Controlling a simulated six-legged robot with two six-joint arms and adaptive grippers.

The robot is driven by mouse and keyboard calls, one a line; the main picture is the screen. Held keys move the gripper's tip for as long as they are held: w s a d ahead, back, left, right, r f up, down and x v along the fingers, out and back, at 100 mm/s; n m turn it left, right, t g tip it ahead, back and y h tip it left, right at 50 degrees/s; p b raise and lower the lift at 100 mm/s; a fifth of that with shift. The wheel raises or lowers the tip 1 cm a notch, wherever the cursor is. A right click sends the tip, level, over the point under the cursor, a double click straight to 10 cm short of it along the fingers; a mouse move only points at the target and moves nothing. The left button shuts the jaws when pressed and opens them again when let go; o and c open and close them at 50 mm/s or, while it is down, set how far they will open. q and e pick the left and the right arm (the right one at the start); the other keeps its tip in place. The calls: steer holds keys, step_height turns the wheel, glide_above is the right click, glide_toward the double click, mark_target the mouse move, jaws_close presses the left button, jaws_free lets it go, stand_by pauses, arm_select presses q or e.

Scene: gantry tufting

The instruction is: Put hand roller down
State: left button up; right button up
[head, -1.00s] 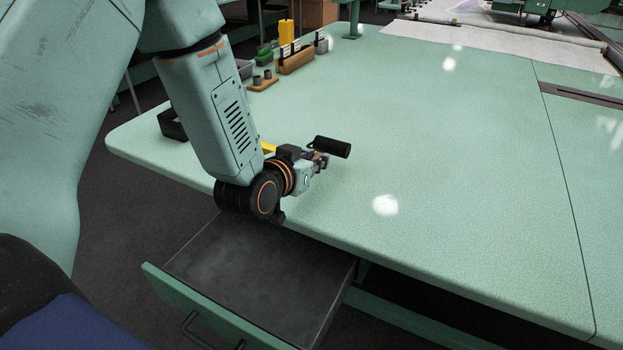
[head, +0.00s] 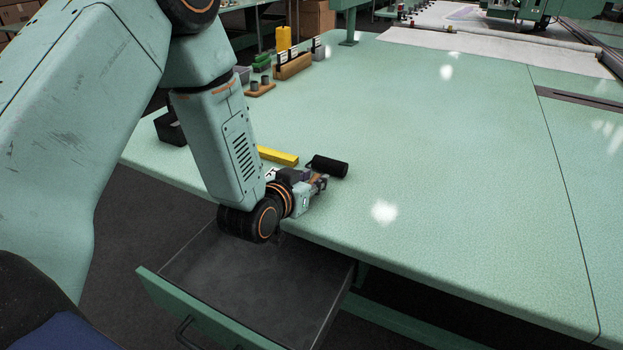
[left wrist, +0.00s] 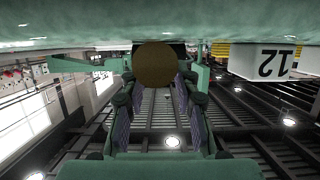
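The hand roller (head: 328,166) has a black cylinder and sits low over the near left part of the green table (head: 430,180). I cannot tell whether it touches the table. My left gripper (head: 316,186) is shut on its handle, which shows brownish between the fingers. In the left wrist view, which is upside down, a round brown end (left wrist: 155,63), seemingly the handle's, sits between the two fingers. My right gripper is not in view.
An open, empty-looking drawer (head: 270,290) is below the table edge. A yellow bar (head: 278,156) lies behind the gripper. A wooden rack (head: 293,66) and a peg block (head: 261,87) stand at the back left. A white block marked 12 (left wrist: 262,62) is in the wrist view. The middle table is clear.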

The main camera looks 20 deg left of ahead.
arm_select(q)
steer(key=shift+o, duration=1.1)
steer(key=shift+d, duration=0.1)
steer(key=shift+r, duration=0.1)
